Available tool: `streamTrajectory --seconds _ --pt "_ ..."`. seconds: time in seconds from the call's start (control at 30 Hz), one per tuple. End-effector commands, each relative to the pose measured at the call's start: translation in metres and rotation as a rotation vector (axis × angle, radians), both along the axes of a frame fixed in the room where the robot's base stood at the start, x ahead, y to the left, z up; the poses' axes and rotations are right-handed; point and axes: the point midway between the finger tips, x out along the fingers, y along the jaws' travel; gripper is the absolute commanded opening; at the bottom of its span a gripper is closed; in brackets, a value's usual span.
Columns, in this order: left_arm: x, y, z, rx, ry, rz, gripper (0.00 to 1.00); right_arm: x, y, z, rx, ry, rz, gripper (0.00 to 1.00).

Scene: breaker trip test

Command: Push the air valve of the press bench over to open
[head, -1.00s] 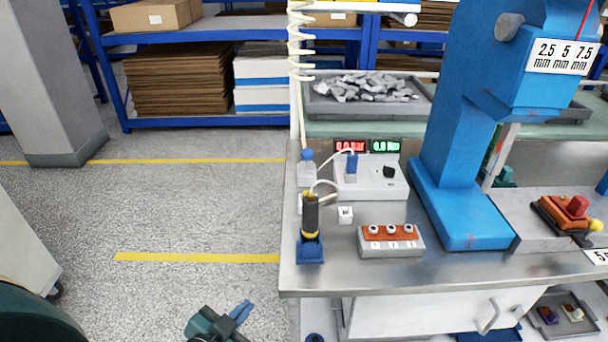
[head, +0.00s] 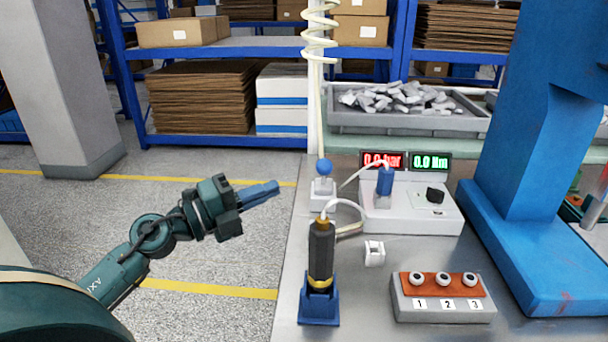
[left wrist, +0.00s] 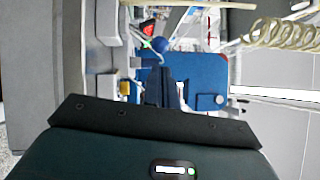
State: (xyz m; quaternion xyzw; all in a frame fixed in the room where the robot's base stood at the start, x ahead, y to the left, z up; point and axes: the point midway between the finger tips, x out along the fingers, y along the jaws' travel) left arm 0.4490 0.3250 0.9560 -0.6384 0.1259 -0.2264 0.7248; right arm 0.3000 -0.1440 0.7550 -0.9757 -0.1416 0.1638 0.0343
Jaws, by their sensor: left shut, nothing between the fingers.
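The air valve (head: 323,190) is a small pale block with a blue ball knob (head: 323,168) on top. It stands at the bench's left edge, behind the black screwdriver. The blue ball also shows in the left wrist view (left wrist: 160,44), just beyond the fingertips. My left gripper (head: 277,187) is shut and empty, its blue fingers pointing right toward the valve. In the head view a gap shows between fingertips and valve. The gripper's fingers also show in the left wrist view (left wrist: 165,88). My right gripper is not in view.
A red display (head: 383,161) reads 0.0 bar. A black screwdriver (head: 321,250) stands in a blue holder, its pale hose near the valve. A grey controller box (head: 410,212), a numbered block (head: 442,308) and the blue press (head: 530,200) stand to the right. Open floor lies left.

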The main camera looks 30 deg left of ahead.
Motion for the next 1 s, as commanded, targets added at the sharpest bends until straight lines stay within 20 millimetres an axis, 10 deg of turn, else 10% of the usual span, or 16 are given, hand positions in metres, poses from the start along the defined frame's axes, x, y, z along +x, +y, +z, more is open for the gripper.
streamTrajectory --seconds 0.4,1.0 --pt "0.058 -0.032 0.009 -0.002 -0.003 0.002 0.0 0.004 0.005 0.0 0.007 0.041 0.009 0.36" --pt "0.069 -0.039 0.008 -0.002 0.002 0.002 0.0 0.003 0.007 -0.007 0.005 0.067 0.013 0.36"
